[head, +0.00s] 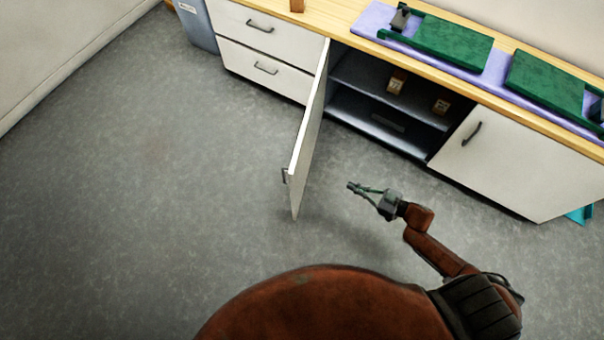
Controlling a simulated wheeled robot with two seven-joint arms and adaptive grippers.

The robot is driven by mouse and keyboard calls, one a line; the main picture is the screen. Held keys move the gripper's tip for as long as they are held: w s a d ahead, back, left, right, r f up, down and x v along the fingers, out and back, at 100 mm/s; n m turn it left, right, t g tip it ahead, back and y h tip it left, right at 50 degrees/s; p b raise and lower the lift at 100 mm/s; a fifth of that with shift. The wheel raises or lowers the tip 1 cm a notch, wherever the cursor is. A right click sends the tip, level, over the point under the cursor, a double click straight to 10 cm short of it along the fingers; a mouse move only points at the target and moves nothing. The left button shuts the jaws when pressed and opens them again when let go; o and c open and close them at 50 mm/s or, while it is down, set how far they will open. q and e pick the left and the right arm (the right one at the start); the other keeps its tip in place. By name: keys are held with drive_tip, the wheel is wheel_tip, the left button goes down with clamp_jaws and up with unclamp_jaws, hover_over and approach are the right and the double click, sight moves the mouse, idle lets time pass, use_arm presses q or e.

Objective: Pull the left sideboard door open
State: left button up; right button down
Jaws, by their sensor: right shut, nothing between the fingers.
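The left sideboard door (309,130) stands wide open in the head view, swung out from the sideboard and seen nearly edge-on. Its dark handle (285,176) is on the far left face, near the free edge. My right gripper (352,186) is shut and empty, to the right of the door's free edge and apart from it, on the inner side. The opened compartment (375,105) shows a shelf with small tan labelled blocks. My left gripper is not in view.
The right sideboard door (520,155) is closed, with a dark handle. Drawers (262,65) left of the opening are closed. The wooden top (450,68) holds green boards on a purple mat. A grey-blue bin (197,25) stands at the left end. The floor (150,180) at left is clear.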

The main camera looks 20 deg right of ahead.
drive_tip(key=a+r+n+g+y+b, duration=0.1)
drive_tip(key=a+r+n+g+y, duration=0.2)
drive_tip(key=a+r+y, duration=0.35)
drive_tip(key=h+b, duration=0.1)
drive_tip(key=b, duration=0.2)
approach(295, 175)
drive_tip(key=a, duration=0.1)
drive_tip(key=b+x, duration=0.1)
drive_tip(key=x, duration=0.4)
drive_tip(key=shift+w+f, duration=0.15)
drive_tip(key=shift+w, duration=0.05)
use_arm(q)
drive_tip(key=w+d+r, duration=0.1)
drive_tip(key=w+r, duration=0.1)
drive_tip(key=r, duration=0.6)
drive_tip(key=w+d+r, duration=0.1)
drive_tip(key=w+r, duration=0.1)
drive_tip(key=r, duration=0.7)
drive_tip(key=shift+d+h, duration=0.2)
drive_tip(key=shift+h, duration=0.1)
use_arm(e)
drive_tip(key=shift+w+a, duration=0.2)
drive_tip(key=shift+a, duration=0.15)
